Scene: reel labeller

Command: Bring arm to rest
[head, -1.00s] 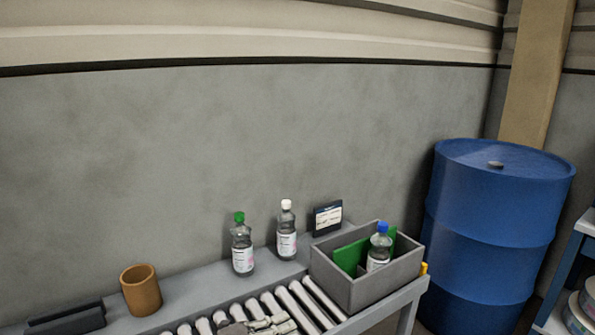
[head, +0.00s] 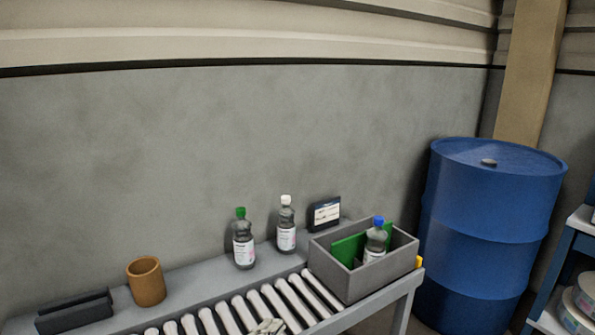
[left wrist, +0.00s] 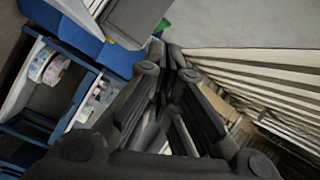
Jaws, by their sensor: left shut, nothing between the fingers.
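My left gripper (head: 268,327) shows only as a small light-grey piece at the bottom edge of the head view, over the rollers. In the left wrist view its dark fingers (left wrist: 172,62) are shut with nothing between them. My right gripper is in neither view. A roller conveyor table (head: 205,284) stands along the wall.
A grey box (head: 376,283) holds a blue-capped bottle (head: 376,241) and a green panel (head: 348,248). Behind the rollers stand a green-capped bottle (head: 243,247), a white-capped bottle (head: 286,232), a dark display (head: 325,214) and an orange-brown cup (head: 147,284). A blue drum (head: 490,230) stands right.

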